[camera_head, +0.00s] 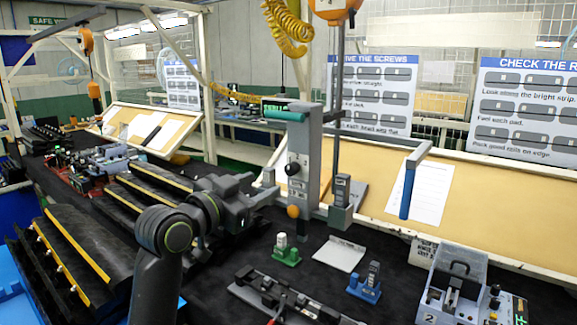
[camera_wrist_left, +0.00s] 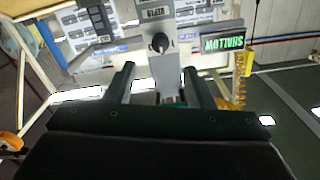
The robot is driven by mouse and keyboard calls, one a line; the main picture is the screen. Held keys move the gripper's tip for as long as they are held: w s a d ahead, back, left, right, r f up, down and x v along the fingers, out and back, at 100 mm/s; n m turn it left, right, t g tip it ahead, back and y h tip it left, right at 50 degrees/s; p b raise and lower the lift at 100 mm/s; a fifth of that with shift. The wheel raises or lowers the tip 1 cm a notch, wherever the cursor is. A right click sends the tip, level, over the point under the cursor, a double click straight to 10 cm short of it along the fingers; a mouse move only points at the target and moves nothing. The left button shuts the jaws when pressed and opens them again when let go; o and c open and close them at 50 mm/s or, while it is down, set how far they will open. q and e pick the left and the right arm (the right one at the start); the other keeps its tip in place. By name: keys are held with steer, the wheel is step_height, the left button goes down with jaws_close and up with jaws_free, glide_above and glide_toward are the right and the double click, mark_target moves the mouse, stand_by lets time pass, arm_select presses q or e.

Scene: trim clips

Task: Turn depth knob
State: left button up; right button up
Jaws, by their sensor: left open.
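The depth knob (camera_head: 292,169) is a small black knob on the front of a grey upright housing (camera_head: 303,140). In the left wrist view the knob (camera_wrist_left: 160,42) appears upside down, beyond the fingertips and lined up between them. My left gripper (camera_head: 268,188) is open and empty, just left of the housing and a little below the knob in the head view. In the left wrist view its two fingers (camera_wrist_left: 158,70) are apart, with nothing between the tips. My right gripper is not in view.
An orange ball (camera_head: 293,211) sits low on the housing. A blue hanging handle (camera_head: 407,190) is to the right. A green fixture (camera_head: 286,250), a blue fixture (camera_head: 366,284) and a grey box (camera_head: 452,285) stand on the dark bench. Yellow-edged black racks (camera_head: 75,255) lie left.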

mark_target(288, 170)
arm_select(q)
steer(key=p+x, duration=0.3)
steer(key=x, duration=0.6)
steer(key=shift+w+r, duration=0.1)
steer(key=shift+p+x, duration=0.4)
steer(key=shift+x, duration=0.6)
steer(key=c, duration=1)
steer(key=shift+f+m+b, duration=0.35)
steer(key=shift+m+b, duration=0.05)
steer(key=shift+b, duration=0.5)
steer(key=m+b, duration=0.8)
steer(key=b, duration=0.3)
steer(key=shift+r+m+b, duration=0.2)
steer(key=shift+m+b, duration=1)
steer(key=shift+m, duration=0.3)
